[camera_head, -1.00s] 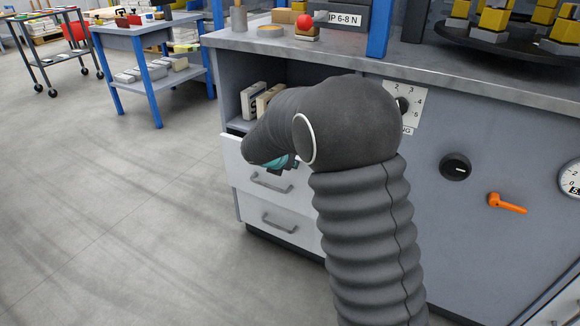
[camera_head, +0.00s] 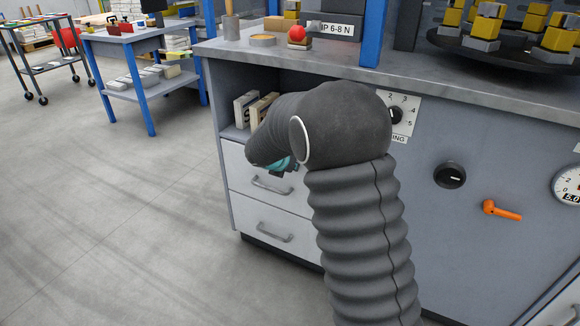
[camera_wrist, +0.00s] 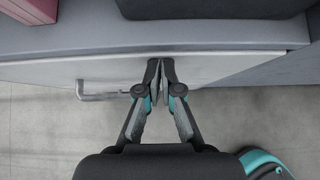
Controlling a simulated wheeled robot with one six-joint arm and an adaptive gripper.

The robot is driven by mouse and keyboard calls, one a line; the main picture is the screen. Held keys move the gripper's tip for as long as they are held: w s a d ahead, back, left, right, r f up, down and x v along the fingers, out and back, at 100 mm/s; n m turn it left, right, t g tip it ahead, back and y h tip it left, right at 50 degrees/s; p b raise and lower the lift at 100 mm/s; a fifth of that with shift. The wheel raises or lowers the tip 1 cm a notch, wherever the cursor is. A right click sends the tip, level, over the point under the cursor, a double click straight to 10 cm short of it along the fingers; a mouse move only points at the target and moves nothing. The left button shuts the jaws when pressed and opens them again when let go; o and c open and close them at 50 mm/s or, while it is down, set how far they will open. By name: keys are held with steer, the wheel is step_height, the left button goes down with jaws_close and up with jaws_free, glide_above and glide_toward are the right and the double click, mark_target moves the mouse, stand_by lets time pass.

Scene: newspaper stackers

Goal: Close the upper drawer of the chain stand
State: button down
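The upper drawer (camera_head: 240,168) of the grey chain stand (camera_head: 425,215) has a white front with a grey bar handle (camera_head: 271,186). Its front looks about flush with the lower drawer (camera_head: 290,222) below it. My gripper (camera_wrist: 161,70) has its fingers together with nothing seen between them. Its tips are at the white drawer front (camera_wrist: 225,66), right of the handle (camera_wrist: 105,95) in the wrist view, and seem to touch it. In the head view my arm hides the tips and the right part of the drawer.
An open shelf above the drawer holds pale blocks (camera_head: 244,108). A dial knob (camera_head: 449,175) and orange lever (camera_head: 502,211) are on the panel.

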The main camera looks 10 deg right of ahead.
steer(key=shift+w+d+r, duration=0.15)
steer(key=shift+r, duration=0.05)
